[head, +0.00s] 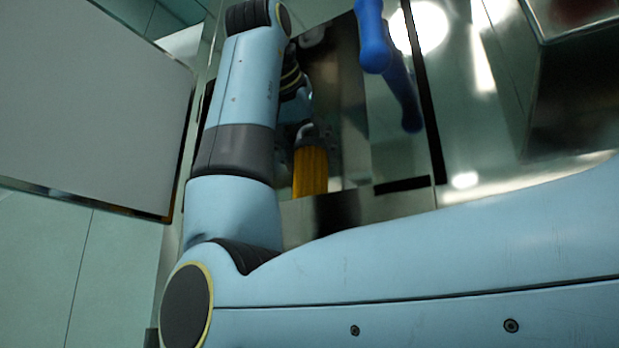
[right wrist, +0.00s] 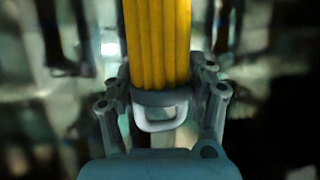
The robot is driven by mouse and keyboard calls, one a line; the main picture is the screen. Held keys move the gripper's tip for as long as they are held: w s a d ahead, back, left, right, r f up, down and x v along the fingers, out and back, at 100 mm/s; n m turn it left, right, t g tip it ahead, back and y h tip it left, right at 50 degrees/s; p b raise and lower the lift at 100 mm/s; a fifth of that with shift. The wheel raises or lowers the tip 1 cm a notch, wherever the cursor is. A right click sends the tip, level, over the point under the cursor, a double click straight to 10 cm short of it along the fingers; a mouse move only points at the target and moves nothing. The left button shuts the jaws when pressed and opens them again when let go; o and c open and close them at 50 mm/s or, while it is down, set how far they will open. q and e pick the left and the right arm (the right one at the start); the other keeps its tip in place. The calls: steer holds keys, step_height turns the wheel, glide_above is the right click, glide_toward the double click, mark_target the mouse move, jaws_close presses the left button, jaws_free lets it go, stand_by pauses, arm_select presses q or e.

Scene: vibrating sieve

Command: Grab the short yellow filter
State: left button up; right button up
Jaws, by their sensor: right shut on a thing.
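The yellow filter (head: 310,172) is a pleated cylinder standing in the middle of the head view, with a pale handle at its top. In the right wrist view the filter (right wrist: 157,45) runs up out of the frame, with a dark grey end cap and a pale loop handle towards me. My right gripper (right wrist: 161,100) is shut on the filter, one finger on each side of the cap. In the head view my right arm hides much of this gripper. The left gripper is not in view.
A blue rounded object (head: 373,42) hangs over the shiny metal surface right of the filter. A large grey panel (head: 90,95) stands at the left. A metal box-like fixture (head: 575,95) is at the upper right. The wrist background is blurred.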

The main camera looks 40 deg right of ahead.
steer(key=shift+w+d+f, duration=0.1)
steer(key=shift+d+f, duration=0.05)
steer(key=shift+c, duration=2.4)
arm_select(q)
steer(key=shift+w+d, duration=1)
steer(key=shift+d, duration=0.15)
